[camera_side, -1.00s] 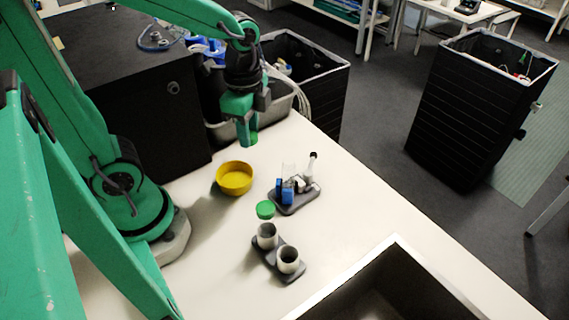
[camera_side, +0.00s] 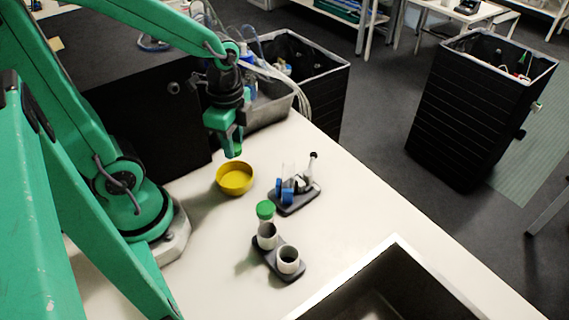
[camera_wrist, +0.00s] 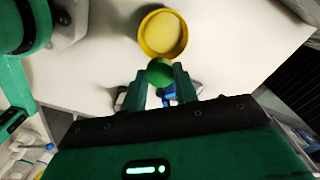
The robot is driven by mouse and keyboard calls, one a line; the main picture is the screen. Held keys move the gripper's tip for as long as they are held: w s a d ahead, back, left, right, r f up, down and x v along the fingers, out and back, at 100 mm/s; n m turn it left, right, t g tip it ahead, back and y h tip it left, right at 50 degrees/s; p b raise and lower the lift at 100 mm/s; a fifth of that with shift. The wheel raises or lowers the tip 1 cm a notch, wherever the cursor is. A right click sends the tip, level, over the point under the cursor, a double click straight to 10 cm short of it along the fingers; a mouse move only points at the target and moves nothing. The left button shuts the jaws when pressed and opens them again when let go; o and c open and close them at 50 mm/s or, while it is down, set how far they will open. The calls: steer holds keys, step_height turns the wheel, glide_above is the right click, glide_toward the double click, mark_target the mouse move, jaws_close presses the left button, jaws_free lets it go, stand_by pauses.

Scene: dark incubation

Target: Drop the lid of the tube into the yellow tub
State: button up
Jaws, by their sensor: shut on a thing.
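My gripper (camera_side: 232,146) is shut on a round green lid (camera_wrist: 160,72), which shows between the fingertips in the wrist view. In the side view my gripper is above the table, close over the far edge of the yellow tub (camera_side: 234,179). In the wrist view the tub (camera_wrist: 150,48) lies just beyond the held lid, and its visible inside looks empty. The other cup looks empty.
A dark rack (camera_side: 297,203) with blue and clear items stands right of the tub. A dark open-topped box (camera_side: 385,290) is at the front edge. Grey and black bins stand beyond the table. The white table (camera_side: 350,215) is clear on the right.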

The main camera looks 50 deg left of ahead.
steer(key=shift+f, duration=1.7)
steer(key=o, duration=1)
steer(key=shift+r, duration=0.1)
steer(key=shift+r, duration=3.85)
